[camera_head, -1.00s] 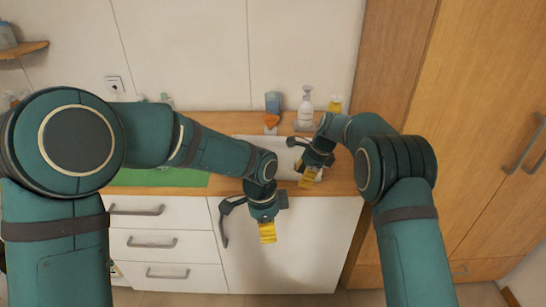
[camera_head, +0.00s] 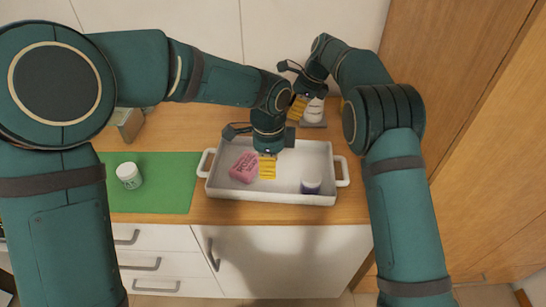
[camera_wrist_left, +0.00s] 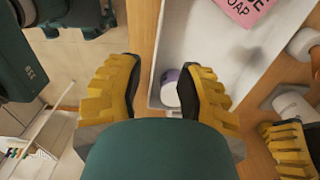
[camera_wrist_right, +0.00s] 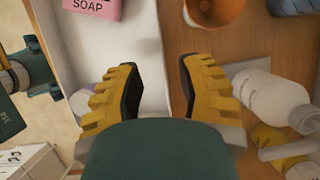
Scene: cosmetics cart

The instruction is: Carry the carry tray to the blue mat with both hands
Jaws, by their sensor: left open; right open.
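The carry tray (camera_head: 307,165) is white, shallow and has a loop handle at each end. It sits on the wooden counter and holds a pink soap box (camera_head: 244,168) and a small purple-and-white jar (camera_head: 311,186). My left gripper (camera_head: 268,166) is open and empty, above the middle of the tray in the head view. My right gripper (camera_head: 299,106) is open and empty, behind the tray near the wall side. In the right wrist view the tray (camera_wrist_right: 138,40) edge runs between its fingers. No blue mat shows.
A green mat (camera_head: 160,193) with a white jar (camera_head: 129,175) lies left of the tray. A white bottle (camera_wrist_right: 275,100) and an orange cup (camera_wrist_right: 214,10) stand near my right gripper. A tall wooden cabinet (camera_head: 480,150) borders the right side.

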